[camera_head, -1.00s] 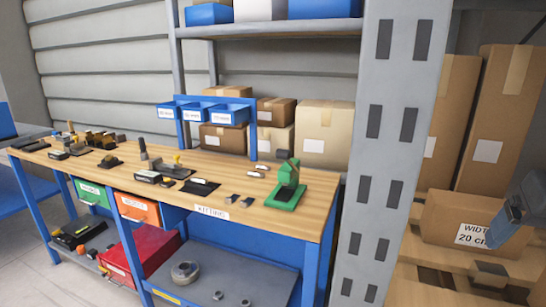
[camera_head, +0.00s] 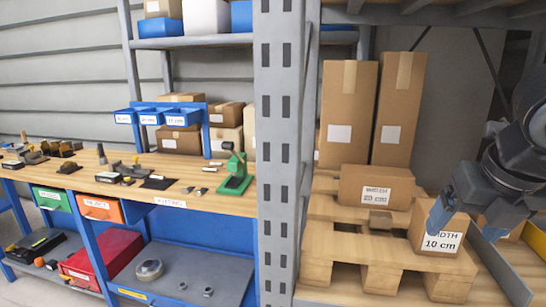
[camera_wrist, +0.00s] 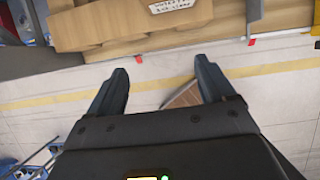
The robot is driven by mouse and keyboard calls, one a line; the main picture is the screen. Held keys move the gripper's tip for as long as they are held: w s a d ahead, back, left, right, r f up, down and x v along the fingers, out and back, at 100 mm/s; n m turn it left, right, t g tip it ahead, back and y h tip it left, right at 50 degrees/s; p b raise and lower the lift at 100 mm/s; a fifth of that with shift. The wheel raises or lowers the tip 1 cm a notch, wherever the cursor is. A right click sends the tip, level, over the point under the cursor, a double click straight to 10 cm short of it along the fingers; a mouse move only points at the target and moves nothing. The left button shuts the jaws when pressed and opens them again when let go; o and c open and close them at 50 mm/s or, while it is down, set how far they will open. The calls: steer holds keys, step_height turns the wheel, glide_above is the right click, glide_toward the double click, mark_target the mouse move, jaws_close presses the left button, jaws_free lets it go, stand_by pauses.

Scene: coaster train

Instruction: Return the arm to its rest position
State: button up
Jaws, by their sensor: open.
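My gripper (camera_wrist: 160,92) is open and empty in the wrist view, with its two dark fingers apart above the floor. In the head view my arm comes in at the right edge, and the blue-tipped gripper (camera_head: 440,218) shows in front of a cardboard box marked 10 cm (camera_head: 432,240). I cannot tell from this view how far it is from that box.
A box marked 20 cm (camera_head: 375,188) and the 10 cm box stand on a wooden pallet (camera_head: 345,250), with tall boxes (camera_head: 348,115) behind. A grey rack post (camera_head: 280,150) stands left of them. A workbench (camera_head: 225,204) with tools is farther left.

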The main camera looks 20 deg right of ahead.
steer(key=w+a+r+m+t+y, duration=0.3)
steer(key=w+a+m+t+y, duration=0.3)
steer(key=a, duration=0.6)
steer(key=w+a+r+m+t+y, duration=0.2)
steer(key=w+a+m+t+y, duration=0.35)
steer(key=a, duration=0.55)
steer(key=s+a+f+m+t+h, duration=0.1)
steer(key=s+f+m+t+h, duration=0.1)
steer(key=s+f+m+h, duration=1.05)
steer(key=s+d+f+m+g+y, duration=0.1)
steer(key=s+f, duration=0.4)
steer(key=s, duration=0.6)
steer(key=s+d+f+m+g+y, duration=0.1)
steer(key=s+d+f+m+y, duration=0.1)
steer(key=s, duration=1)
step_height(320, 180, down, 3)
steer(key=shift+d+r+m+g, duration=0.15)
steer(key=shift+d+m+g, duration=0.2)
steer(key=shift+d+m, duration=0.55)
steer(key=shift+a, duration=0.25)
